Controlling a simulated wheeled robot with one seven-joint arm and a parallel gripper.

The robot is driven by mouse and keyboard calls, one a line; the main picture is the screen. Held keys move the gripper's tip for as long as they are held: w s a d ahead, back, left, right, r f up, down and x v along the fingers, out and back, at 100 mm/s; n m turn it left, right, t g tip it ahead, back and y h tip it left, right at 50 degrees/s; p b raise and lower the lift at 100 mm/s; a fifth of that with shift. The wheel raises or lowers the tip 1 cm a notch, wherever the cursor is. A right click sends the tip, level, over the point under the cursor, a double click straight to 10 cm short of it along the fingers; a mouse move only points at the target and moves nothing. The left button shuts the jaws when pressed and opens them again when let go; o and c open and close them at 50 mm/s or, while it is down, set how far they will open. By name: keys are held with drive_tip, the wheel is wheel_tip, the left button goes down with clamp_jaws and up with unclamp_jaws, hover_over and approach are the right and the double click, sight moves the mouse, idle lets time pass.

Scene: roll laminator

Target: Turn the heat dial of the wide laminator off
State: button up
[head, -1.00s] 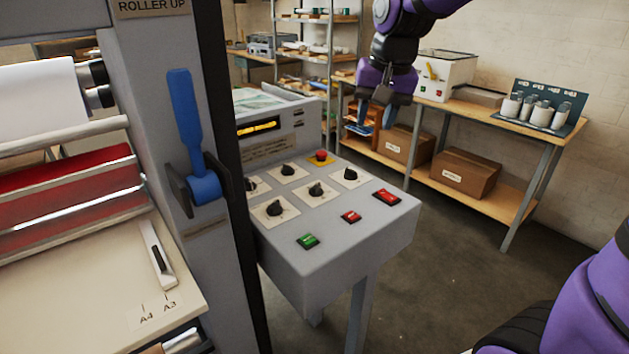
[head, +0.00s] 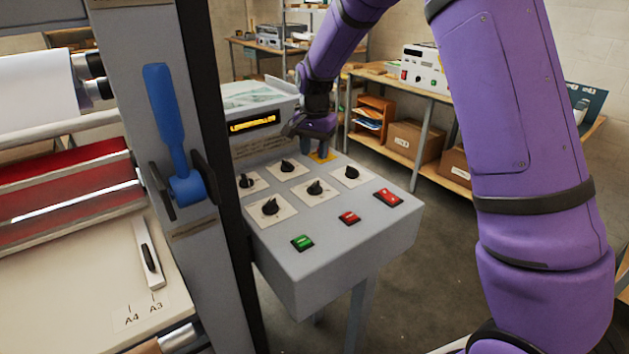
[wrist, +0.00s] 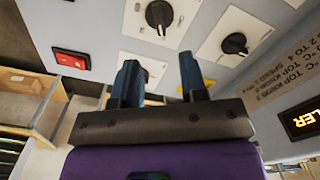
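The control panel (head: 345,220) of the laminator has several black dials on white plates: back-left (head: 246,181), back-middle (head: 287,166), front-left (head: 270,207), middle (head: 315,188) and right (head: 351,172). Their labels are too small to read, so I cannot tell which is the heat dial. My gripper (head: 318,146) is above the panel's back edge, touching no dial that I can see. In the wrist view my gripper (wrist: 160,82) is open and empty. Two dials, one upper (wrist: 159,14) and one right (wrist: 235,43), show beyond the fingers; a plate between the fingers is partly hidden.
A yellow plate (head: 322,157) is mostly hidden by my gripper. A lit display (head: 252,124) stands behind. A blue lever (head: 166,120) rises at left.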

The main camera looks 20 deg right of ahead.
sight(315, 183)
wheel_tip(315, 183, down, 10)
idle(0.5)
clamp_jaws()
